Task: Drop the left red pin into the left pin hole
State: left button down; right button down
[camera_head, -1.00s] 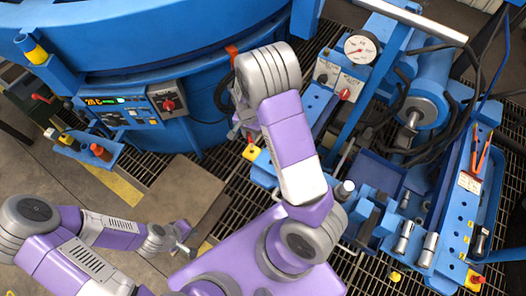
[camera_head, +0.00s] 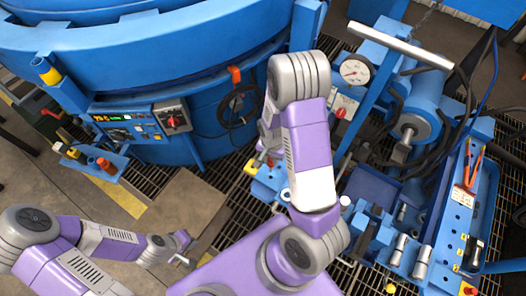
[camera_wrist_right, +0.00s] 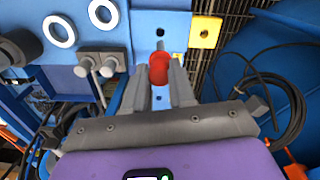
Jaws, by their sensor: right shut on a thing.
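My right gripper (camera_wrist_right: 160,85) is shut on a red pin (camera_wrist_right: 159,68), whose rounded end shows between the fingertips in the right wrist view. A blue plate (camera_wrist_right: 172,20) lies just beyond, with a dark hole (camera_wrist_right: 160,32) in line with the pin. A yellow block (camera_wrist_right: 205,32) with an empty hole sits right of the plate. In the head view, my right gripper is mostly hidden by its own arm. My left gripper (camera_head: 183,248) hangs low at the left; its jaw state is unclear.
Two white rings (camera_wrist_right: 59,32) and two grey metal pins (camera_wrist_right: 96,66) are left of the plate. A black cable coil (camera_wrist_right: 275,95) hangs at right. In the head view, the large blue furnace (camera_head: 150,60) stands behind, and a gauge rig (camera_head: 355,72) is at right.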

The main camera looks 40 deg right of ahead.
aim_at(271, 171)
jog(key=shift+s+f+b, duration=0.1)
jog(key=shift+f+b, duration=4.5)
jog(key=shift+f, duration=0.85)
jog(key=c, duration=0.9)
grip_release()
jog(key=shift+o, duration=0.2)
jog(key=shift+r+p, duration=1.6)
jog(key=shift+r, duration=2.2)
